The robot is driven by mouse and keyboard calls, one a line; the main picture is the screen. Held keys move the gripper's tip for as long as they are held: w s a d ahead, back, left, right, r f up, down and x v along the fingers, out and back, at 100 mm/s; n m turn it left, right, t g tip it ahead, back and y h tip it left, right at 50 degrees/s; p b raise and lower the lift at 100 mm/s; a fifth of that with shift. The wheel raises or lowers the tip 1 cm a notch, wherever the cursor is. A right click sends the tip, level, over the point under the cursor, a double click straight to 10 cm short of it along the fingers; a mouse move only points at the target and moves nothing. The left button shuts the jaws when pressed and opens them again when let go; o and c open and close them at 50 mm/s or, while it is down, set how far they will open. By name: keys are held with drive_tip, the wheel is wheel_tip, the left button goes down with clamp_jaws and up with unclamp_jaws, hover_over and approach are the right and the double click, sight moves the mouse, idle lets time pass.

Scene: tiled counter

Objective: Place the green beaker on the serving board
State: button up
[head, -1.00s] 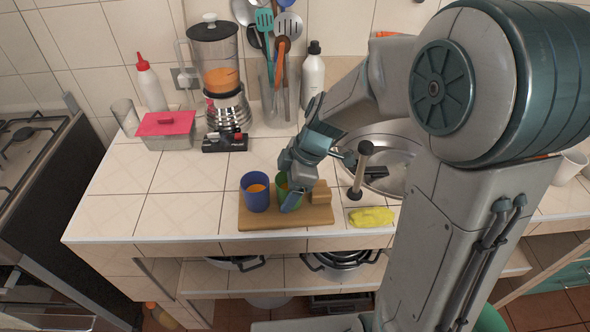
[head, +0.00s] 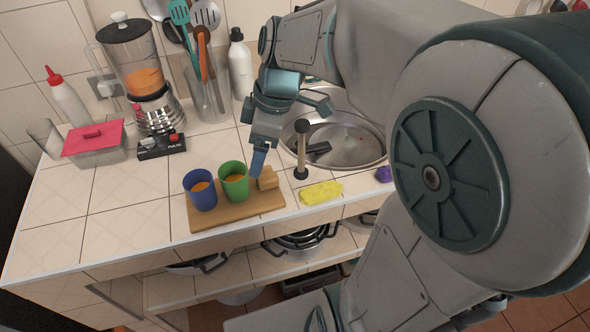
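The green beaker (head: 234,186) stands upright on the wooden serving board (head: 212,221), with something orange inside. It is close beside a blue beaker (head: 202,192), which also has orange contents. My gripper (head: 258,167) points down just behind and to the right of the green beaker, with its fingertips near the beaker's rim and above a wooden block. The green beaker appears clear of the fingers. Only one finger shows clearly, so I cannot tell how far the gripper is open.
A small wooden block (head: 268,179) sits on the board's right end. A yellow cloth (head: 321,192) and the sink (head: 350,140) with its tap (head: 301,150) lie to the right. A blender (head: 140,75), red-lidded box (head: 94,146) and utensil holder (head: 206,95) stand behind.

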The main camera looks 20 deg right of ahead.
drive_tip(key=s+d+f+m+t+h, duration=0.2)
drive_tip(key=s+d+m, duration=0.4)
drive_tip(key=s+m, duration=0.3)
drive_tip(key=shift+s+f+m+h, duration=0.25)
drive_tip(key=shift+m+h, duration=0.35)
drive_tip(key=shift+m, duration=1.7)
